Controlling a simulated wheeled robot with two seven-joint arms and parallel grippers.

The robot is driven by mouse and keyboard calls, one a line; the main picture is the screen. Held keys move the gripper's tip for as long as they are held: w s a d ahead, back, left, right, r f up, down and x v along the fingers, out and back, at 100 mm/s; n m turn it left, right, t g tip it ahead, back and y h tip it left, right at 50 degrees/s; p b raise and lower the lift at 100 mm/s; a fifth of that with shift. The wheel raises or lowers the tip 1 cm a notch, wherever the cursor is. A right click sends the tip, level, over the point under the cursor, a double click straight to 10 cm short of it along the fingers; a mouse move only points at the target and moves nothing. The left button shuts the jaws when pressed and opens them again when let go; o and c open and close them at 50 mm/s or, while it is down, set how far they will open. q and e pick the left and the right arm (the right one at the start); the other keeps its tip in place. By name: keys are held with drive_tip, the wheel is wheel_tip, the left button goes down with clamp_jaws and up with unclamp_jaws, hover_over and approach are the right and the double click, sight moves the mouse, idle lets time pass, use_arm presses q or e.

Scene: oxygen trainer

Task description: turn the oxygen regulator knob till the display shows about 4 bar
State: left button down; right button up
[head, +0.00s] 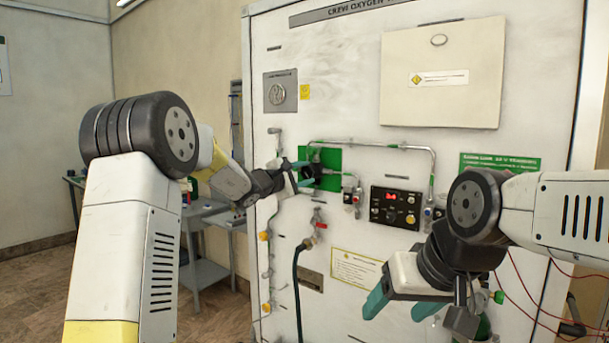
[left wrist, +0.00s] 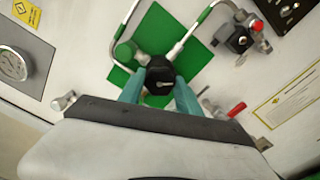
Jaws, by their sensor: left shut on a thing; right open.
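The black regulator knob (left wrist: 160,84) sits on a green plate (left wrist: 194,58) on the white panel, with a light pointer mark on its face. My left gripper (left wrist: 160,92) is shut on the knob, one teal finger on each side. In the head view the left gripper (head: 304,172) reaches the green plate (head: 328,160) and partly hides the knob. The display (head: 392,196) glows red on the black box (head: 396,208) to the right; its digits are too small to read. My right gripper (head: 402,305) is open and empty, low in front of the panel.
A round gauge (head: 277,94) is at the panel's upper left and a closed hatch (head: 442,75) at upper right. Pipes (head: 395,146) and a red-handled valve (head: 318,222) with a dark hose surround the plate. Red wires hang by my right arm. A grey table (head: 200,215) stands behind left.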

use_arm(q)
drive_tip(key=shift+f, duration=0.1)
drive_tip(key=c, duration=0.8)
unclamp_jaws()
drive_tip(key=shift+c, duration=0.2)
drive_tip(key=v, duration=0.7)
drive_tip(key=shift+s+a, duration=0.25)
drive_tip(key=shift+s, duration=0.05)
